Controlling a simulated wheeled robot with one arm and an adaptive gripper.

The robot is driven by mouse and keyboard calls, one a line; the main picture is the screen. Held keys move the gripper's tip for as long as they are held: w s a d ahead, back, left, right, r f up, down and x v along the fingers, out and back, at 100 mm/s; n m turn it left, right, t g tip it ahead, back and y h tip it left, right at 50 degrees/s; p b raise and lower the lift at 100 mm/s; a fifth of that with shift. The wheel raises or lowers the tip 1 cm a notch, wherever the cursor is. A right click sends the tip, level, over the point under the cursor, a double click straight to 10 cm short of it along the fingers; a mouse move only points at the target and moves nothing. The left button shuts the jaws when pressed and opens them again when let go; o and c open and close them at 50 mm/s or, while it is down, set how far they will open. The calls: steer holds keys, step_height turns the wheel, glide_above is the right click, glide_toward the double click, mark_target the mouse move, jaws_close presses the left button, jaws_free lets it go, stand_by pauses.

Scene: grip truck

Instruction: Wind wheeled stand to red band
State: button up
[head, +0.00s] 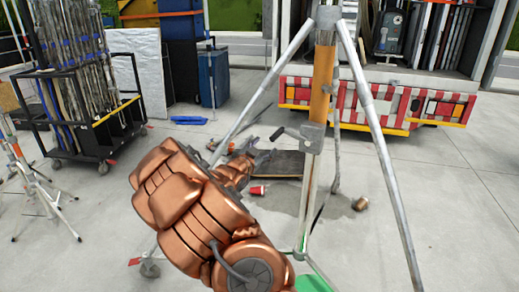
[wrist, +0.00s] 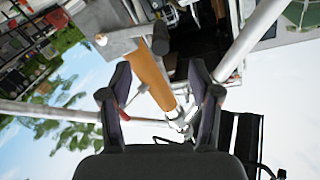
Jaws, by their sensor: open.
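The wheeled stand (head: 322,85) rises at centre right in the head view, with grey splayed legs and an orange column section. A grey winding box (head: 313,137) sits low on the column, with a dark crank handle (head: 279,133) pointing left. My gripper (head: 258,153) is open and empty, left of and a little below the handle. In the wrist view the orange column (wrist: 150,76), the grey box (wrist: 117,44) and the dark handle grip (wrist: 160,38) lie beyond the open fingers (wrist: 160,75), apart from them. I cannot make out a red band on the column.
A black cart (head: 95,135) of poles stands at left. A dark flat board (head: 280,164), a red cup (head: 257,190) and a brown cup (head: 360,204) lie on the floor. A truck with a red-and-white bumper (head: 385,103) stands behind. The right floor is largely clear.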

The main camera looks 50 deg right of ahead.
mark_target(271, 140)
steer(key=d, duration=0.1)
steer(key=d+p, duration=0.1)
steer(key=d, duration=0.1)
steer(key=d+p, duration=0.1)
steer(key=shift+w+d+r, duration=0.15)
steer(key=shift+w+d, duration=0.1)
steer(key=shift+d, duration=0.1)
steer(key=shift+w+d, duration=0.1)
steer(key=shift+d, duration=0.25)
steer(key=shift+w+d, duration=0.15)
steer(key=shift+d, duration=1.1)
steer(key=shift+w+d, duration=0.15)
steer(key=shift+d, duration=1.1)
